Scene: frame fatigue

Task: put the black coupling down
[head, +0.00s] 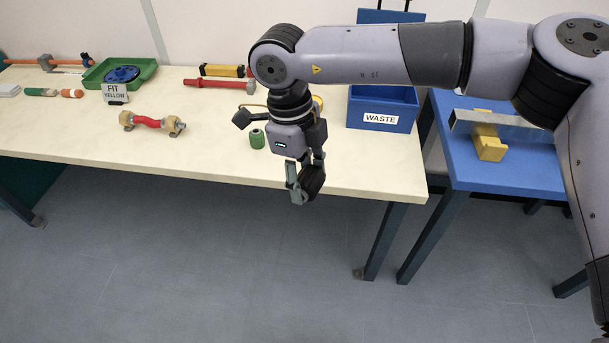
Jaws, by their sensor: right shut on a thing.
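My right gripper (303,190) points down at the front edge of the cream table, right of its middle. It is shut on the black coupling (314,179), a dark round piece at the fingertips. In this view the coupling overlaps the table's front edge; I cannot tell whether it touches the tabletop. The gripper fingers hide part of it. My left gripper is not in view.
A green cylinder (257,139) stands just left of my right gripper. A red shaft in tan holders (152,123) lies further left. A green tray (97,77) holds a blue part, behind a "FIT YELLOW" sign (115,98). A blue "WASTE" bin (382,119) stands right.

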